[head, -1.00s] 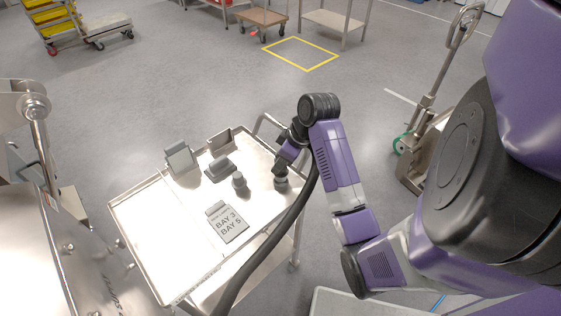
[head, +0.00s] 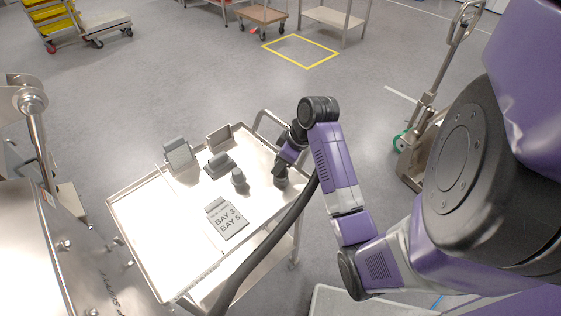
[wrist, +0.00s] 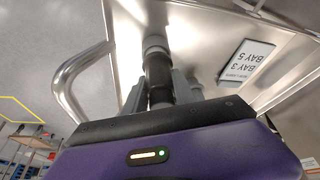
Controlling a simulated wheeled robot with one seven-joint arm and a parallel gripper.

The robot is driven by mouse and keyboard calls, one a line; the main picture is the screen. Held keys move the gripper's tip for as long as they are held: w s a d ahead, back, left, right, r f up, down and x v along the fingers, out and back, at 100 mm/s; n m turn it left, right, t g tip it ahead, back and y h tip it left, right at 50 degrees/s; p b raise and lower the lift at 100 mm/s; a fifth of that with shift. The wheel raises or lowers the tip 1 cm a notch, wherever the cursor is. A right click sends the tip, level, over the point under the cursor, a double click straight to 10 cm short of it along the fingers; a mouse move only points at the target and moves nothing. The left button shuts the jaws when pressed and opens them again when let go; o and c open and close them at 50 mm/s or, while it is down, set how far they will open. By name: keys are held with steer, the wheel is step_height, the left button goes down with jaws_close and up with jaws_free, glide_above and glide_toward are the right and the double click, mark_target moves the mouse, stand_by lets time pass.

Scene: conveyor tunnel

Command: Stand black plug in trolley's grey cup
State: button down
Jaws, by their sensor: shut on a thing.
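My gripper (head: 282,166) is low over the right side of the steel trolley (head: 150,222). In the wrist view, its two fingers (wrist: 162,98) are shut on the black plug (wrist: 157,72), a dark cylinder. The plug's far end meets a grey round piece (wrist: 154,43), which looks like the grey cup. In the head view the grey piece (head: 281,183) shows low at the fingertips, on or just above the trolley top. I cannot tell how deep the plug sits in it.
Left of my gripper stand a small grey knobbed piece (head: 238,178), a dark grey block (head: 219,165), an upright grey holder (head: 178,153) and a "BAY 3 BAY 5" sign (head: 227,220). The trolley's handle rail (wrist: 72,80) is close beside my gripper. The front left of the trolley top is clear.

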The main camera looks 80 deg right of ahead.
steer(key=shift+f+b, duration=0.3)
steer(key=shift+f, duration=0.5)
steer(key=c, duration=0.9)
jaws_free()
steer(key=shift+r, duration=0.1)
steer(key=shift+c, duration=0.2)
steer(key=v, duration=0.7)
steer(key=shift+r, duration=0.35)
steer(key=shift+s, duration=0.15)
